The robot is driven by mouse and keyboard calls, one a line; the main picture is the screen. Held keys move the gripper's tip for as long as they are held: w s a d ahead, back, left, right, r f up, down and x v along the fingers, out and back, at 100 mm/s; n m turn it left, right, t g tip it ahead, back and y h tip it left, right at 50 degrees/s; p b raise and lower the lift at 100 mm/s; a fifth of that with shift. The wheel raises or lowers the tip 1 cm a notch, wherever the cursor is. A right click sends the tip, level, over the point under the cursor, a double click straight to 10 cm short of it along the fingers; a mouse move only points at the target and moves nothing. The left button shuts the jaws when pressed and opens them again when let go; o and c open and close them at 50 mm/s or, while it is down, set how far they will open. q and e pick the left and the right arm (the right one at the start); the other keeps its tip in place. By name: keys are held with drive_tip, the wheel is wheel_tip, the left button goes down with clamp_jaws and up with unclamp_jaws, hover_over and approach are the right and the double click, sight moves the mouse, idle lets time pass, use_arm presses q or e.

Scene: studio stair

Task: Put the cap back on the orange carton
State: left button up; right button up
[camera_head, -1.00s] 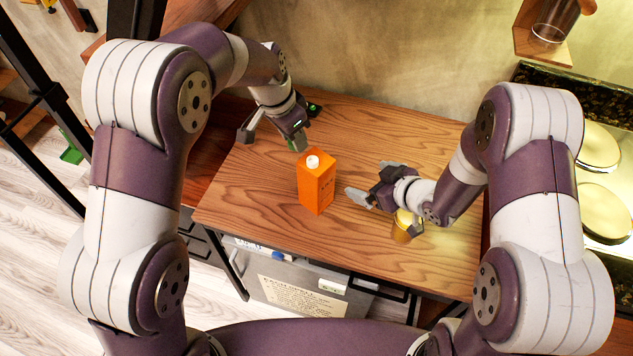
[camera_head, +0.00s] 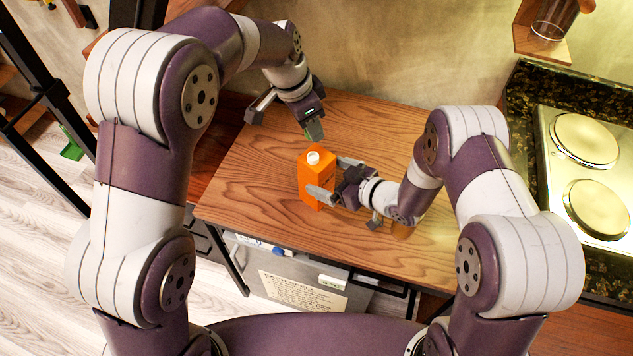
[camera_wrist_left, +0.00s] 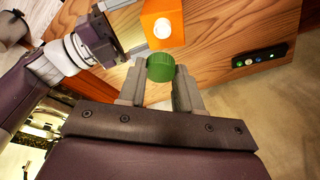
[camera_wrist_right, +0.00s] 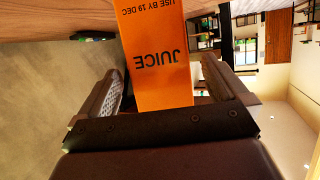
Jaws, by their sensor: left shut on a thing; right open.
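The orange juice carton (camera_head: 311,172) stands upright on the wooden table, its white spout (camera_head: 313,157) bare on top. My left gripper (camera_head: 314,130) is just behind and above the carton. In the left wrist view it is shut on the green cap (camera_wrist_left: 160,68), which is held apart from the spout (camera_wrist_left: 163,28). My right gripper (camera_head: 335,178) is open at the carton's right side, with one finger in front and one behind. In the right wrist view the carton (camera_wrist_right: 160,60) stands between the two spread fingers; contact cannot be told.
A strip with small coloured buttons (camera_wrist_left: 260,57) lies at the table's back. A hob (camera_head: 590,170) is at the right. The front right of the wooden table (camera_head: 440,255) is clear.

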drive_tip(key=x, duration=0.4)
drive_tip(key=shift+w+a+f, duration=0.1)
drive_tip(key=shift+w+a, duration=0.15)
use_arm(q)
drive_tip(key=shift+f, duration=0.1)
use_arm(e)
drive_tip(key=c, duration=1.5)
use_arm(q)
hover_over(314, 156)
drive_tip(key=shift+s+a+f, duration=0.1)
drive_tip(key=shift+a+f, duration=0.1)
drive_tip(key=shift+f, duration=1)
drive_tip(key=shift+a+f, duration=0.15)
drive_tip(key=shift+f, duration=1.05)
drive_tip(key=shift+f, duration=0.85)
drive_tip(key=shift+f, duration=0.6)
